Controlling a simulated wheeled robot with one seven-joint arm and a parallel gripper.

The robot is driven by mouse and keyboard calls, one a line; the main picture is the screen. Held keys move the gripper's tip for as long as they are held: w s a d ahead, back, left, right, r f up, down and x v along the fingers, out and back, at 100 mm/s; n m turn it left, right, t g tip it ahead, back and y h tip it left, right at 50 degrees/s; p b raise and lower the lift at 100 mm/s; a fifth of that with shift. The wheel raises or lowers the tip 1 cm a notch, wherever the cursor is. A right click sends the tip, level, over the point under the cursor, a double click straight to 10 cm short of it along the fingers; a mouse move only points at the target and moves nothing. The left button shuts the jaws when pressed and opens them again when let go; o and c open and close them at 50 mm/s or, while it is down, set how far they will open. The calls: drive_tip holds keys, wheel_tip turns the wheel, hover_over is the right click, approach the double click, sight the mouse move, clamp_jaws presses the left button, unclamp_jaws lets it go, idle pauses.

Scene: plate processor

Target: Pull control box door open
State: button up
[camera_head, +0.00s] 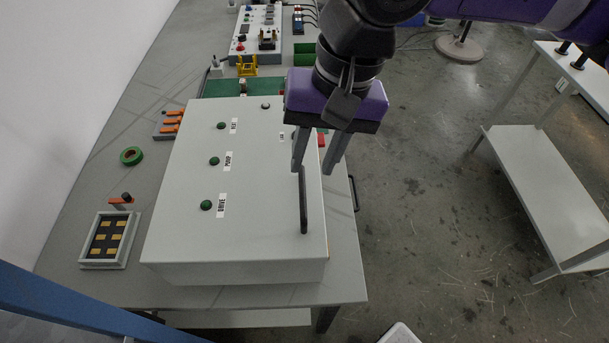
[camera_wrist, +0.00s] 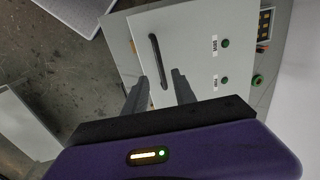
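The control box (camera_head: 260,230) is a light grey box on the table, with its door (camera_head: 255,170) facing up and shut. A black bar handle (camera_head: 304,205) runs along the door's right side. It also shows in the wrist view (camera_wrist: 157,55). My gripper (camera_head: 315,168) is over the handle's far end, its two grey fingers apart. In the wrist view, my gripper (camera_wrist: 157,85) has one finger on each side of the handle's line. I cannot tell whether the fingers touch the handle. My gripper's body hides part of the door's far right corner.
Green buttons labelled HEAT, PUMP and DRIVE (camera_head: 206,205) sit on the door. A tray with yellow pieces (camera_head: 107,238), a green tape roll (camera_head: 131,156) and orange-handled tools (camera_head: 172,122) lie left on the table (camera_head: 75,185). Open floor (camera_head: 430,200) and a white shelf (camera_head: 550,180) are right.

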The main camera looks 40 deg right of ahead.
sight(303, 189)
drive_tip(key=shift+w+a+f+p, duration=0.1)
drive_tip(key=shift+a+f, duration=0.05)
drive_tip(key=shift+f, duration=0.85)
drive_tip(key=shift+w+a+f+p, duration=0.1)
drive_tip(key=shift+a+f, duration=0.1)
drive_tip(key=shift+f, duration=0.75)
drive_tip(key=shift+w+a+f+p, duration=0.1)
drive_tip(key=shift+a+f, duration=0.05)
drive_tip(key=shift+f, duration=0.85)
clamp_jaws()
